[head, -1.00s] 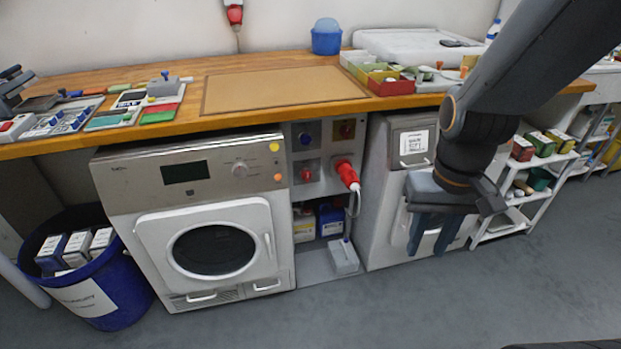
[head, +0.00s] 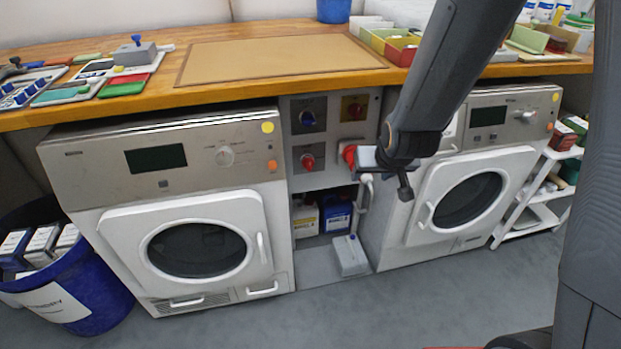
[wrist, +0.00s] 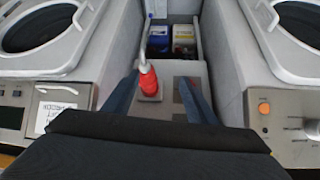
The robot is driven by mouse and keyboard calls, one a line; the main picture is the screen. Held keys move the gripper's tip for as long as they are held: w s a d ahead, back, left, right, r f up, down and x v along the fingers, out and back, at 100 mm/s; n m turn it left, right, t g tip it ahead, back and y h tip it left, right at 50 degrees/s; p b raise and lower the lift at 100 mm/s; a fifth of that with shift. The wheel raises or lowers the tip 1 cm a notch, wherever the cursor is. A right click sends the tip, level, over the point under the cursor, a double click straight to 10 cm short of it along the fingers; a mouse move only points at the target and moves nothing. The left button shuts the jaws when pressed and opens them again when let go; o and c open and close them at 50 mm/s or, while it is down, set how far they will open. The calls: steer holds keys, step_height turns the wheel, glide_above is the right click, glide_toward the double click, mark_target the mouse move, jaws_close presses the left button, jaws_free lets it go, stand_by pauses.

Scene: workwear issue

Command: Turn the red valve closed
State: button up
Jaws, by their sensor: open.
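A small red round knob (head: 307,161), which looks like the red valve, sits on a grey plate low on the panel between the two washing machines. Its exact turn angle is too small to read. A red plug (head: 349,155) with a pale cable sticks out right beside it; in the wrist view the plug (wrist: 148,82) shows between my fingers. A dark red patch (wrist: 187,86) by the right finger may be the knob, mostly hidden. My gripper (wrist: 159,84) is open and empty, pointing at the panel; in the head view it partly covers the plug's right side.
The left machine (head: 165,215) and right machine (head: 470,195) flank the narrow panel. The wooden counter (head: 250,100) overhangs it.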

steer(key=w+a+f+t+y+b, duration=0.1)
steer(key=w+a+f+t+b, duration=0.4)
steer(key=w+f, duration=0.45)
steer(key=n+t+y+b, duration=0.25)
steer(key=t+b, duration=0.25)
steer(key=b, duration=0.5)
glide_toward(310, 166)
steer(key=w, duration=0.2)
steer(key=shift+m+y, duration=0.25)
steer(key=shift+b+x, duration=0.65)
steer(key=shift+x, duration=3.1)
steer(key=shift+s+a, duration=0.1)
steer(key=shift+a, duration=0.05)
steer(key=shift+f, duration=0.1)
steer(key=c, duration=1)
steer(key=shift+c, duration=0.2)
